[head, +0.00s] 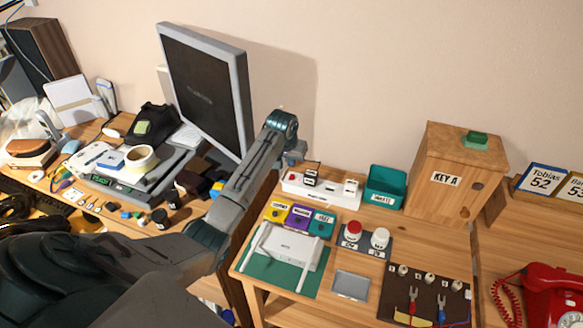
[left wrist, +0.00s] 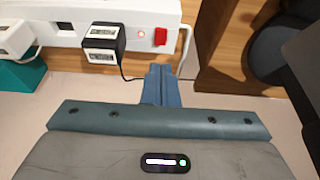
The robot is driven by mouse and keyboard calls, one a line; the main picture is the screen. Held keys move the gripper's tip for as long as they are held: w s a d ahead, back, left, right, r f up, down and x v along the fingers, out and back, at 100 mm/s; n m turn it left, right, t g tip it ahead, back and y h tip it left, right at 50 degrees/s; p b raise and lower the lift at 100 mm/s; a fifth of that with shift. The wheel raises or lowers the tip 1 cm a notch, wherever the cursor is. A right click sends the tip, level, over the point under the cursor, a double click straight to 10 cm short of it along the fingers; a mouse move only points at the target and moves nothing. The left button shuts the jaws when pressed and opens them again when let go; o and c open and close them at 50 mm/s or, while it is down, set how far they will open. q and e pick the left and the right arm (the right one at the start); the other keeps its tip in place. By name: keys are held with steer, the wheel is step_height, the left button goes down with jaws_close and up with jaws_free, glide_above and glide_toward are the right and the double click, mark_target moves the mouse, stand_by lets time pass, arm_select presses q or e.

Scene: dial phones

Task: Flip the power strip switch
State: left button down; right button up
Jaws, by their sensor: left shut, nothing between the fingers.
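The white power strip (head: 322,197) lies at the back of the small wooden table, near the wall. In the left wrist view the strip (left wrist: 165,12) runs across the top, with a red switch (left wrist: 160,37) near its right end and a small lit red light (left wrist: 141,36) beside it. My left gripper (head: 299,158) is by the strip's left end in the head view. In the left wrist view its closed fingers (left wrist: 159,76) are empty, point toward the switch end and show just below the switch. I cannot tell whether they touch the strip. My right gripper is not in view.
A black-and-white plug adapter (left wrist: 103,42) with a cord sits on the strip near the switch. A green bin (head: 385,187) stands right of the strip. A monitor (head: 205,85) stands left of my arm.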

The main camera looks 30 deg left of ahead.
mark_target(292, 175)
arm_select(q)
steer(key=shift+s+p+x, duration=0.2)
steer(key=shift+p+x, duration=0.05)
steer(key=shift+x, duration=0.9)
steer(key=shift+s+p+x, duration=0.2)
steer(key=shift+p+x, duration=0.05)
steer(key=shift+x, duration=0.9)
steer(key=shift+f, duration=0.1)
steer(key=shift+w+p, duration=0.1)
steer(key=shift+p, duration=0.25)
steer(key=shift+f+g, duration=0.25)
steer(key=shift+g, duration=0.05)
steer(key=shift+s+d+p, duration=0.1)
steer(key=shift+s+p, duration=0.2)
steer(key=shift+p, duration=0.1)
steer(key=shift+s+d+p, duration=0.1)
steer(key=shift+s+p, duration=0.5)
steer(key=shift+p, duration=0.05)
